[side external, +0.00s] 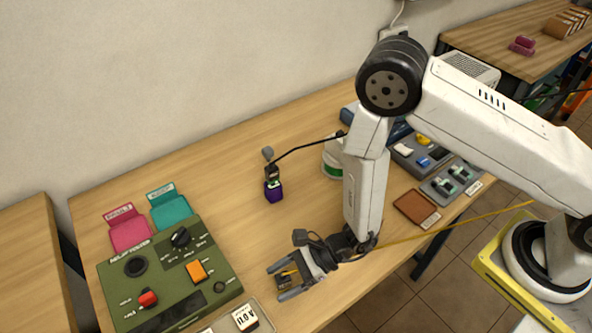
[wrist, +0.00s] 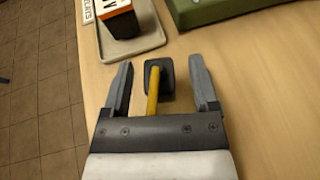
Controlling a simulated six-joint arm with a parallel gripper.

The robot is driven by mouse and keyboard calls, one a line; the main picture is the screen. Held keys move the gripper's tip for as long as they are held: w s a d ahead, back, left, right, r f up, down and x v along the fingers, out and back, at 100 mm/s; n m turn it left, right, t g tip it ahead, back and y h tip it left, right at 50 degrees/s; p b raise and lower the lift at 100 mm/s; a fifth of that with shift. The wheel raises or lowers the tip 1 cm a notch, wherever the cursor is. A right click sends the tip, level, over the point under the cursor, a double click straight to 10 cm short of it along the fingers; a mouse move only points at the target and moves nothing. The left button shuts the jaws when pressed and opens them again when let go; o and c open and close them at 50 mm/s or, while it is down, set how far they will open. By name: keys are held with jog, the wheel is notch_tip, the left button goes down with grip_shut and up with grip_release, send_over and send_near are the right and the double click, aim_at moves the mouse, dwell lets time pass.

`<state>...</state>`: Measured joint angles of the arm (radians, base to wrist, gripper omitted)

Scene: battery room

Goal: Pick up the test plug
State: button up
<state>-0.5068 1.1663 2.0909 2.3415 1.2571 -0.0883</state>
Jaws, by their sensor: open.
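What looks like the test plug is a dark, rounded square block with a yellow stem (wrist: 153,88); it also shows small in the side external view (side external: 284,281). It is on the wooden table, between the fingers of my gripper (wrist: 160,66). The fingers are open, one on each side, with a visible gap to each in the wrist view. My gripper (side external: 276,284) is low over the table's front part, right of the green relay tester. I cannot tell exactly how high the fingertips are above the table.
The green relay tester (side external: 170,275) stands left of my gripper. A small tray (wrist: 148,38) with a dark, orange-topped block (wrist: 117,18) is just beyond the left finger. A purple object (side external: 273,190) stands farther back. Table (side external: 225,165) between them is clear.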

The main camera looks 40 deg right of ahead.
aim_at(283, 277)
dwell(0.3)
grip_shut()
jog(key=shift+r, duration=0.15)
jog(key=shift+r, duration=4.85)
